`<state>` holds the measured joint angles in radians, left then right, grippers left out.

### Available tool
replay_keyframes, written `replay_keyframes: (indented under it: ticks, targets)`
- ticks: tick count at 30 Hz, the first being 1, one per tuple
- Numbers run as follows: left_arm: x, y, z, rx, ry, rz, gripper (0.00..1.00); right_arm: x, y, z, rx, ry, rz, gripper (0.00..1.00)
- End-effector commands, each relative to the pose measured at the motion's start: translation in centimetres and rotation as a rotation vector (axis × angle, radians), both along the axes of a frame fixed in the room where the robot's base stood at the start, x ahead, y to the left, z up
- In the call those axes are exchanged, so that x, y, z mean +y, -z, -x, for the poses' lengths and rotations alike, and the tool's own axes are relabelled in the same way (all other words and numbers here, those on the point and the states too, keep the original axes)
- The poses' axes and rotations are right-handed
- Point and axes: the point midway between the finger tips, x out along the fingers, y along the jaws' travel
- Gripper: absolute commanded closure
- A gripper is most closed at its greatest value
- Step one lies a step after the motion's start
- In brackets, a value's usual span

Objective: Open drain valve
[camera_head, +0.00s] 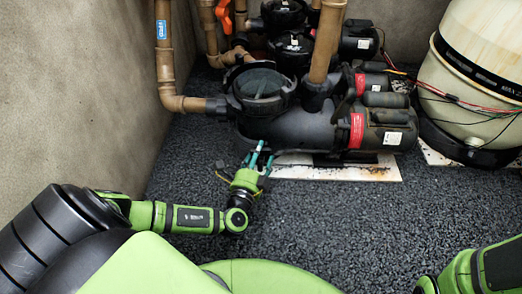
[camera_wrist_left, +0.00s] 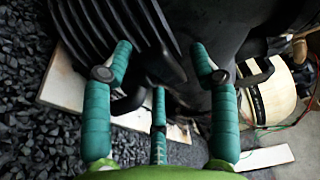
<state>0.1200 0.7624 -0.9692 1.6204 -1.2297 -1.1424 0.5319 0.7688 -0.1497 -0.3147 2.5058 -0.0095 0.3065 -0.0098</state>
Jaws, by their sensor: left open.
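My left gripper (camera_head: 258,160) has teal fingers spread open, low beside the nearest black pump (camera_head: 300,128). In the left wrist view the open fingers (camera_wrist_left: 160,75) reach toward the pump's dark underside and ribbed housing (camera_wrist_left: 95,35). A dark curved part (camera_wrist_left: 130,100) shows between the fingers, and nothing is clearly held. I cannot tell whether it is the drain valve or whether a finger touches it. An orange handle (camera_head: 223,15) sits on the pipes at the back. My right gripper is out of view; only part of that green arm shows at bottom right.
The nearest pump stands on a pale, stained slab (camera_head: 340,171) in dark gravel (camera_head: 330,220). Brown pipes (camera_head: 164,50) rise at left by the wall. More pumps (camera_head: 292,45) stand behind. A cream tank (camera_head: 472,70) with wires is at right. The gravel in front is clear.

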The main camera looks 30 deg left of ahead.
Motion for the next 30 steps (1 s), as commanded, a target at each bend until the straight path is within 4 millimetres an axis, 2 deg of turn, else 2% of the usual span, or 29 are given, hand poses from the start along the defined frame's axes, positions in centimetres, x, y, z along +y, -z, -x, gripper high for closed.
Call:
replay_keyframes:
  ticks: [4,5,6,8,9,14,23,30]
  targets:
    - [0.01,0.01,0.00,0.000,0.000,0.000,0.41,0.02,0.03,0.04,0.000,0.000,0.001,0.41]
    - [0.01,0.01,0.00,0.000,0.000,0.000,0.53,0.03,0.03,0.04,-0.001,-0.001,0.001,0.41]
    - [0.00,0.01,-0.01,0.000,0.000,0.000,0.69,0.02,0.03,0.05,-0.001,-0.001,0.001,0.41]
    - [0.01,0.01,-0.01,0.000,0.000,0.000,0.93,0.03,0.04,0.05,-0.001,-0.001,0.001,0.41]
    - [0.02,0.00,-0.02,0.000,0.000,0.000,0.97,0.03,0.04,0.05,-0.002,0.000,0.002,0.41]
    - [-0.02,-0.02,-0.05,0.000,-0.005,0.001,0.97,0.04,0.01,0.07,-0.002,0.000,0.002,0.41]
    - [-0.16,-0.10,-0.17,-0.001,-0.127,0.004,0.97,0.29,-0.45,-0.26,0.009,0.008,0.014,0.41]
    - [-0.04,-0.08,-0.21,-0.001,-0.134,0.001,0.97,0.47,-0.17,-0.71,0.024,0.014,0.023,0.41]
